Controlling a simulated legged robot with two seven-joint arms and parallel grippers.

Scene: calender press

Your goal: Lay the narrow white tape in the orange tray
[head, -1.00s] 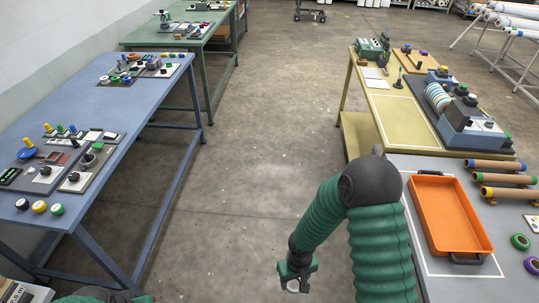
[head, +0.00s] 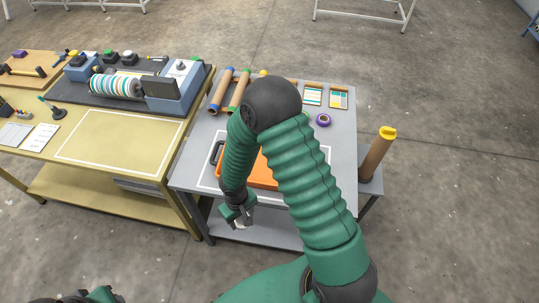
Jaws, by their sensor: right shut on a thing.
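The orange tray (head: 262,178) lies on the grey table and is mostly hidden behind my right arm; its dark handle shows at its left end. My right gripper (head: 239,216) hangs in front of the grey table's front edge, to the left of and nearer than the tray. It is shut on a small white thing (head: 241,223), which looks like the narrow white tape; the fingers cover part of it. A dark green part of my left arm shows at the bottom left edge, and its gripper (head: 98,295) is too cut off to read.
The grey table (head: 338,152) carries several tubes (head: 239,91), a purple roll (head: 323,120) and cards (head: 313,95). A yellow-capped brown tube (head: 377,153) stands at its right. The yellow table (head: 120,136) with a roller press (head: 173,86) is on the left.

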